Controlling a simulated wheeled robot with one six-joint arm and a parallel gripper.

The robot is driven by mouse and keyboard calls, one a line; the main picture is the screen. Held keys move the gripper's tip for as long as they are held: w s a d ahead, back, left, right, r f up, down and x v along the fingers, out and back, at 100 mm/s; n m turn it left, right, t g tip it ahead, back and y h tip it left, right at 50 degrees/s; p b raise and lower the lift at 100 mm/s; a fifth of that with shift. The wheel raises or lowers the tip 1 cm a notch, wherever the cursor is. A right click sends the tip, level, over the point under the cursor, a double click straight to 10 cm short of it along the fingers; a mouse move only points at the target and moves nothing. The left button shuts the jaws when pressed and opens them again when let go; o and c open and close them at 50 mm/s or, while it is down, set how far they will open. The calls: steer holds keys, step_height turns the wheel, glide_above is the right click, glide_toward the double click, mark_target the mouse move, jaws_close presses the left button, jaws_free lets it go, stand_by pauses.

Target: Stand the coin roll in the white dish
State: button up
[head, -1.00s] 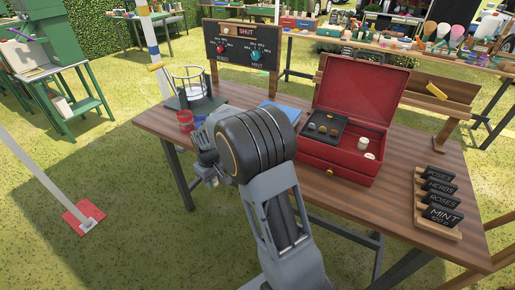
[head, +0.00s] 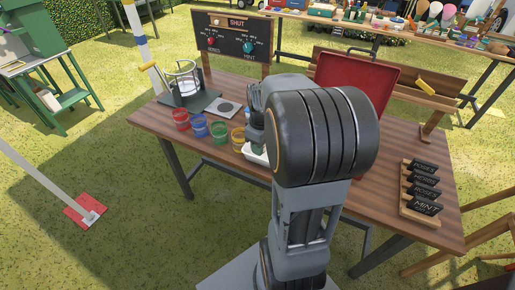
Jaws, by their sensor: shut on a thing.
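My gripper (head: 256,135) shows at the left of my large dark wrist, above the table near the white dish. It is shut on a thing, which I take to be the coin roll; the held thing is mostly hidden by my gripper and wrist. The white dish (head: 255,155) shows only its left part, low on the table behind my wrist. I cannot tell whether the held thing touches the dish.
Red (head: 181,120), blue (head: 199,127), green (head: 219,133) and yellow (head: 238,139) pots stand in a row left of the dish. Black signs (head: 425,190) stand at right.

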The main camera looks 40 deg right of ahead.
steer(key=w+d+f, duration=0.1)
steer(key=w+f, duration=0.1)
steer(key=w+d+f, duration=0.1)
steer(key=w+f, duration=0.2)
steer(key=w+d+f, duration=0.1)
steer(key=w+f, duration=0.1)
steer(key=shift+w+d+f, duration=0.15)
steer(key=shift+w+d, duration=0.05)
steer(key=shift+w, duration=0.2)
steer(key=shift+w+f, duration=0.1)
steer(key=shift+f, duration=1.55)
steer(key=shift+f, duration=0.2)
steer(key=o, duration=0.7)
step_height(320, 180, up, 12)
steer(key=s+a+r+m+t, duration=0.1)
steer(key=s+a+r+m, duration=0.1)
steer(key=s+a, duration=0.5)
steer(key=s+a+r+m+t, duration=0.2)
steer(key=s+a, duration=0.6)
steer(key=a, duration=0.4)
steer(key=shift+p, duration=0.35)
